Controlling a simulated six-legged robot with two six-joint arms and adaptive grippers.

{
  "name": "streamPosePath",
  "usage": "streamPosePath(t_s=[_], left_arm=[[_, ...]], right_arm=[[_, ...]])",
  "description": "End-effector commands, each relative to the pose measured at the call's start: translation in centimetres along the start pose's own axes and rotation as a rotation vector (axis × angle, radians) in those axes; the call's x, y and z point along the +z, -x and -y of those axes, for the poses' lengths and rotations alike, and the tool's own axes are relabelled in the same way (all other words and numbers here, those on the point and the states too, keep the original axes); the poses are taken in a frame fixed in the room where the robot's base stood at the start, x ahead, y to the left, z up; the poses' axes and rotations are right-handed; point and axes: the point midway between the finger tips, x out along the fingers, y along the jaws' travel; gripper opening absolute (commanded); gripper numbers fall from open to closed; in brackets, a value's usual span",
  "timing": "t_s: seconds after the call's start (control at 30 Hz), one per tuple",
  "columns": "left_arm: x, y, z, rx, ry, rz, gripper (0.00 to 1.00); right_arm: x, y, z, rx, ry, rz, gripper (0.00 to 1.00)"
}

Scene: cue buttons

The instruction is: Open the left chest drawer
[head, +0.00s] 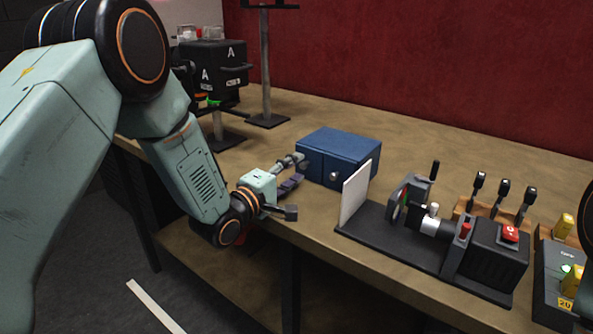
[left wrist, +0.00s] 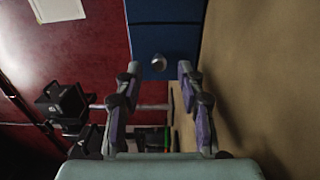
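The blue chest (head: 345,150) stands on the table with its front towards me. A round metal knob (head: 333,176) shows on its right drawer. My left gripper (head: 297,171) is at the chest's left front, and its fingers hide the left drawer's knob in the head view. In the left wrist view the blue drawer front (left wrist: 165,38) is ahead, with a knob (left wrist: 158,62) between and just beyond the two spread fingertips (left wrist: 160,72). The gripper is open and holds nothing. The drawer fronts look closed. My right gripper is not seen.
A white panel (head: 356,193) on a black base stands close to the chest's right. Behind the gripper is a black box marked A (head: 215,70) on a stand. Levers (head: 503,192) and a button box (head: 560,275) are at the right. The table is clear behind the chest.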

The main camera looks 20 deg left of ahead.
Motion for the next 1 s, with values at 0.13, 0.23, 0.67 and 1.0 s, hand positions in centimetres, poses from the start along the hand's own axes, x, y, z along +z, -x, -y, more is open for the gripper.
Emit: streamPosePath(t_s=[0.13, 0.23, 0.67, 1.0], left_arm=[[0.12, -1.1, 0.02, 0.001, 0.0, 0.001, 0.39], [0.1, -1.31, 0.02, -0.001, 0.001, 0.001, 0.39], [0.14, -1.44, -0.01, 0.0, 0.0, 0.001, 0.18], [0.01, -1.43, -0.05, 0.001, 0.002, -0.003, 0.0]], right_arm=[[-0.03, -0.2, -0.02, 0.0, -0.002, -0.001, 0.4], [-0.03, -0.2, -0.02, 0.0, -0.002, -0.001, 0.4], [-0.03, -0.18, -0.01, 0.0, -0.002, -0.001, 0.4], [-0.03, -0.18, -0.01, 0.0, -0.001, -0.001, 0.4]])
